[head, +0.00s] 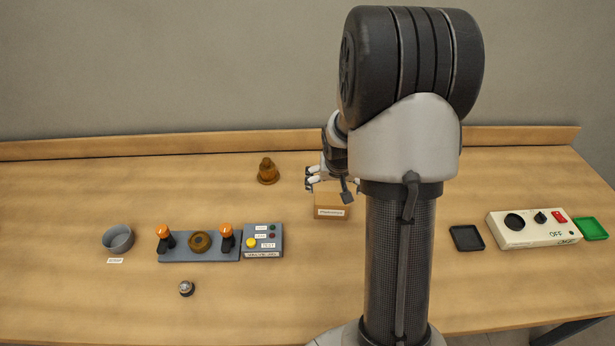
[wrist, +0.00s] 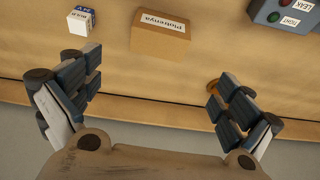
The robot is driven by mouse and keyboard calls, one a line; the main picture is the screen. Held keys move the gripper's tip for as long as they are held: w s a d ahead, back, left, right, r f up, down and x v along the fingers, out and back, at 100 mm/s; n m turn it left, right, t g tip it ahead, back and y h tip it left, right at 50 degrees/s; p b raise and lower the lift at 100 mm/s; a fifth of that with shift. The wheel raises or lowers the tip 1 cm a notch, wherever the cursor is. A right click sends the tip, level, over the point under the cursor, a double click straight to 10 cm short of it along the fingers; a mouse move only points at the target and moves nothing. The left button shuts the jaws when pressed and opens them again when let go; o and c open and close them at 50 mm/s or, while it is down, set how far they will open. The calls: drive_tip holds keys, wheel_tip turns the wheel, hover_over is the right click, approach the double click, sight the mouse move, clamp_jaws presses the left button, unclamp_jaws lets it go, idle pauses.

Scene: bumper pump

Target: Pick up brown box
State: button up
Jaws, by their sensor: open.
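The brown box (head: 331,212), a small carton with a white label, sits on the table left of my arm's column in the head view. My gripper (head: 333,182) is just behind and above it there and partly hides its back. In the wrist view, the brown box (wrist: 158,48) lies at the upper middle, beyond the fingertips. My gripper (wrist: 160,85) is open and empty, its two fingers spread wide. The box is not between the fingers, and no contact shows.
A small white-and-blue box (wrist: 76,29) stands near the brown box. An amber bell-shaped part (head: 267,172) stands at the back left, partly behind a finger in the wrist view. A grey button panel (head: 263,241) is to the left. The back ledge (head: 240,141) lies behind.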

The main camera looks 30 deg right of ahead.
sight(333, 201)
drive_tip(key=b+x, duration=0.3)
drive_tip(key=x, duration=1)
drive_tip(key=shift+d+f, duration=0.1)
drive_tip(key=shift+d, duration=0.05)
drive_tip(key=b+x, duration=0.1)
drive_tip(key=x, duration=0.4)
drive_tip(key=shift+w+f, duration=0.1)
drive_tip(key=c, duration=0.9)
